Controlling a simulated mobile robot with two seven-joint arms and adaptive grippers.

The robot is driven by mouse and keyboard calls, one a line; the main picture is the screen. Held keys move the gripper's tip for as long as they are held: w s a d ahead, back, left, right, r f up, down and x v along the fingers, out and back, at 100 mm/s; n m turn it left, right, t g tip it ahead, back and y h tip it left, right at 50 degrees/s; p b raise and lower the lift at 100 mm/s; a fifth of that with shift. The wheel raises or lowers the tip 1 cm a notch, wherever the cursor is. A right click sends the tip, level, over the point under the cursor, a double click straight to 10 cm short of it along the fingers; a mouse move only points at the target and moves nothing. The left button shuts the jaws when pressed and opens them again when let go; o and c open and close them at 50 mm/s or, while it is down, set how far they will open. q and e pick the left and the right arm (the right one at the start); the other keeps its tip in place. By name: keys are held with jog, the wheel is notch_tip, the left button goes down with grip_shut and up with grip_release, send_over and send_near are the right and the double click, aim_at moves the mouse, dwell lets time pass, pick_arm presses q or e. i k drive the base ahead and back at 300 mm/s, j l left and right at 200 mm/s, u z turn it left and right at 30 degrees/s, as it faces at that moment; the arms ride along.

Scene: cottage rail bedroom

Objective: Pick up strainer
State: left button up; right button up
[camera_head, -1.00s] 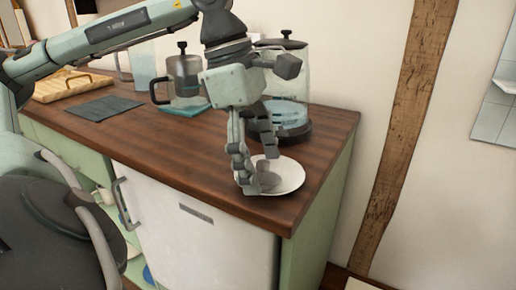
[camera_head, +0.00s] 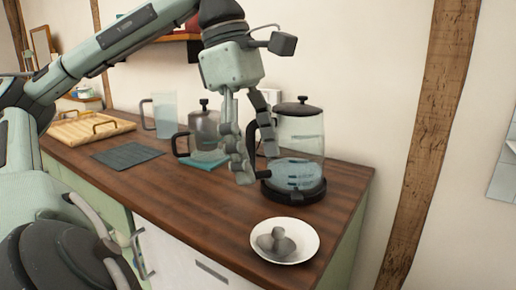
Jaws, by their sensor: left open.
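A small grey rounded object (camera_head: 274,242), which looks like the strainer, rests in a shallow white dish (camera_head: 310,240) near the counter's front right corner. Its mesh and handle are too small to make out. My left gripper (camera_head: 257,165) is open with its fingers pointing down. It is above and behind the dish in the picture, clear of it, and I see nothing between its fingers. It overlaps the left side of the glass kettle in the view; I cannot tell whether they touch. My right gripper is not in view.
The glass kettle (camera_head: 306,135) stands on its dark base behind the dish. A lidded glass pot (camera_head: 205,135), a clear pitcher (camera_head: 165,115), a dark mat (camera_head: 128,155) and a wooden tray (camera_head: 85,130) stand further left. The wooden counter (camera_head: 190,205) is bare at the front.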

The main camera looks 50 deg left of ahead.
aim_at(275, 244)
jog(key=k+l, duration=0.45)
jog(key=l, duration=0.25)
jog(key=k+l, duration=0.25)
jog(key=l, duration=0.1)
